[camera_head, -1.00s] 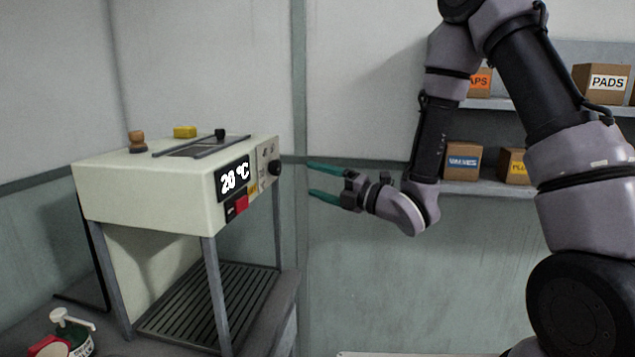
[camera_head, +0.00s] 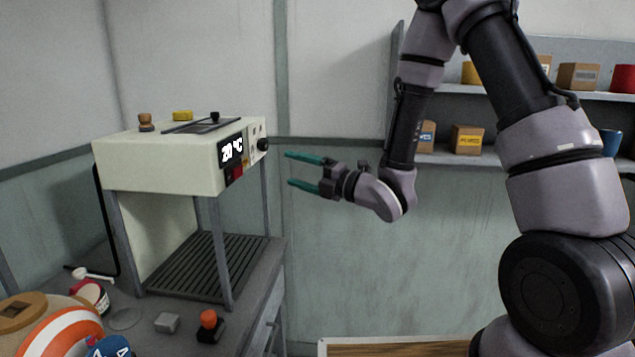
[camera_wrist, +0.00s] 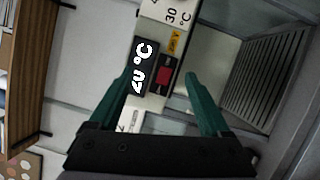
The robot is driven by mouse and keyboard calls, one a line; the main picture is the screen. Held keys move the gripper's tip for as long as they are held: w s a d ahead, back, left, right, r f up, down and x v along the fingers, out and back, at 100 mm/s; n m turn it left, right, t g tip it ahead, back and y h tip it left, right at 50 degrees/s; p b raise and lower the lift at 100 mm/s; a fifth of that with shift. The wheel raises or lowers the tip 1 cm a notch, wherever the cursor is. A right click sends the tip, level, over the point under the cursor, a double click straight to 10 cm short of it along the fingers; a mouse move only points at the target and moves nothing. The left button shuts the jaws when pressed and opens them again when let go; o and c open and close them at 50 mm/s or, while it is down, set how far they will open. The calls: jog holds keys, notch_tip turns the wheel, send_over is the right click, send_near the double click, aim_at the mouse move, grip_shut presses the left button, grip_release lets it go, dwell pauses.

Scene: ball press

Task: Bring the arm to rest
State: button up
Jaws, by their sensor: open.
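My gripper (camera_head: 290,170) is open and empty, held in the air to the right of the cream machine (camera_head: 150,165). Its two green fingers point left in the head view, with a gap to the machine's front. In the wrist view the gripper (camera_wrist: 157,85) has its fingers spread, and the machine's display (camera_wrist: 143,67) and red button (camera_wrist: 163,76) show between and beyond them. The display reads 20 °C. My arm is raised and bent, with its upper links at the right of the head view.
The machine stands on a grey bench (camera_head: 260,300) with a slatted base (camera_head: 205,265) below it. Shelves (camera_head: 450,157) with boxes and pots line the back wall.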

jog(key=w+d+r+m+t+h, duration=0.1)
jog(key=w+d+r+m+h, duration=0.2)
jog(key=d+m, duration=0.35)
jog(key=w+d+r+m+t+h, duration=0.1)
jog(key=d+r+m+h, duration=0.35)
jog(key=d+m, duration=0.2)
jog(key=w+d+r+m+t+h, duration=0.1)
jog(key=w+d+r+m+h, duration=0.15)
jog(key=d+m+h, duration=0.35)
jog(key=s+d+r+m+g+h, duration=0.2)
jog(key=s+d+r+m, duration=0.1)
jog(key=s+d+m, duration=0.55)
jog(key=s+d+r+m+g, duration=0.1)
jog(key=s+m, duration=0.3)
jog(key=s, duration=0.4)
jog(key=s+d+r+m+g+y, duration=0.1)
jog(key=s+m+g, duration=0.1)
jog(key=s+m, duration=0.3)
jog(key=s, duration=0.2)
jog(key=shift+s, duration=0.4)
jog(key=shift+r, duration=0.1)
